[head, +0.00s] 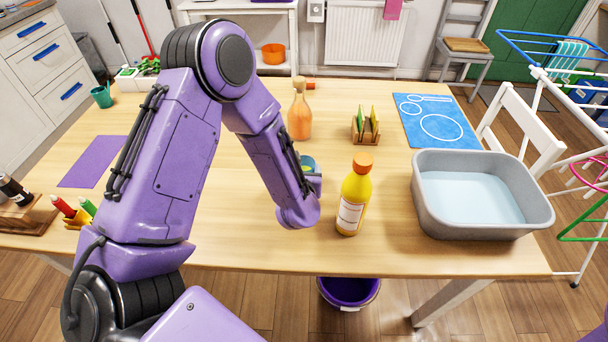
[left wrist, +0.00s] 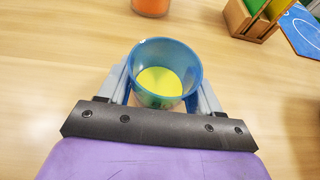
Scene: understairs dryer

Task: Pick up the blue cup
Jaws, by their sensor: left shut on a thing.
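The blue cup (left wrist: 163,73) shows in the left wrist view between the two fingers of my left gripper (left wrist: 165,92). It is seen from above, open side up, with yellow in its bottom. The gripper is shut on the cup, with a finger on each side. In the head view the cup (head: 308,162) is mostly hidden behind my left gripper (head: 312,178), over the middle of the wooden table. I cannot tell whether the cup touches the table. My right gripper is not in view.
A yellow bottle (head: 353,200) stands just right of my left gripper. An orange bottle (head: 299,115) and a wooden rack (head: 366,129) stand behind. A grey basin (head: 535,205) of water is at the right. A green cup (head: 102,96) stands far left. The table (head: 260,245) is clear in front.

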